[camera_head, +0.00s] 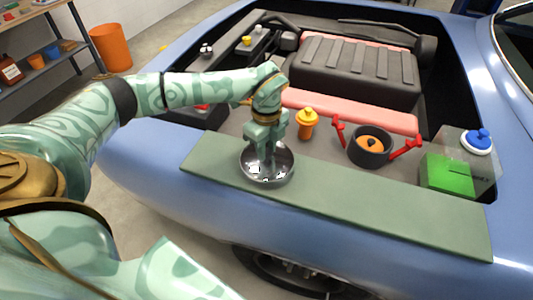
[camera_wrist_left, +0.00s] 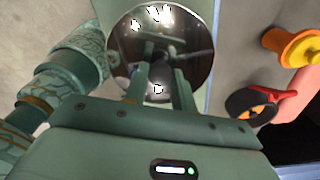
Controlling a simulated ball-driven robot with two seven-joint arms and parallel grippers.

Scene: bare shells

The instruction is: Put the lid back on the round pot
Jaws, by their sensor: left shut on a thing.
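The lid (camera_head: 286,164) is a shiny, mirror-like round disc. It appears over the left part of the green board; I cannot tell whether it touches it. My left gripper (camera_head: 267,152) points down and is shut on the lid's middle; its fingers hide the grip point. In the left wrist view the lid (camera_wrist_left: 192,38) lies beyond the fingertips (camera_wrist_left: 158,84). The round pot (camera_head: 355,156) is dark, with red handles on both sides and something orange inside. It stands uncovered to the right of the lid. It also shows in the left wrist view (camera_wrist_left: 238,106). My right gripper is not in view.
The green board (camera_head: 400,212) lies along the car's blue edge. An orange shaker-like item (camera_head: 306,120) stands between lid and pot. A green box (camera_head: 447,174) and a blue-topped item (camera_head: 478,140) are right of the pot. A dark ribbed engine block (camera_head: 355,70) rises behind.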

